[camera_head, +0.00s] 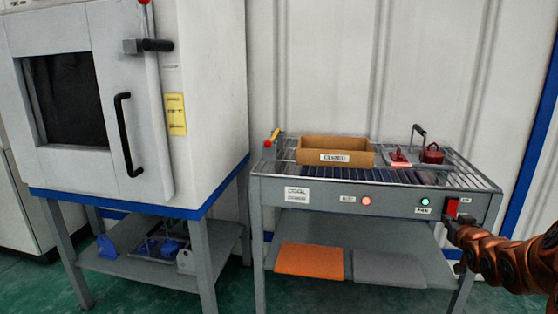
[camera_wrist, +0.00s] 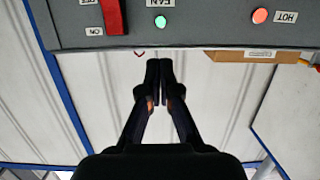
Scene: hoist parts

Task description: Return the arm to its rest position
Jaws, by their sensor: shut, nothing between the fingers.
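My arm (camera_head: 505,262), copper-coloured, reaches in from the right edge in the head view. My gripper (camera_wrist: 159,82) is shut and empty in the wrist view, its two dark fingers together. In the head view its end is close to the red switch (camera_head: 452,207) at the right of the bench's front panel. The switch also shows at the top left of the wrist view (camera_wrist: 112,15), apart from the fingertips there. Whether the gripper touches the panel cannot be told.
The metal bench (camera_head: 330,208) carries a cardboard box (camera_head: 322,143) and red parts (camera_head: 432,154). Its panel has a green FAN light (camera_head: 425,201) and a red HOT light (camera_head: 366,201). An orange mat (camera_head: 309,261) lies below. A white cabinet (camera_head: 205,80) stands left.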

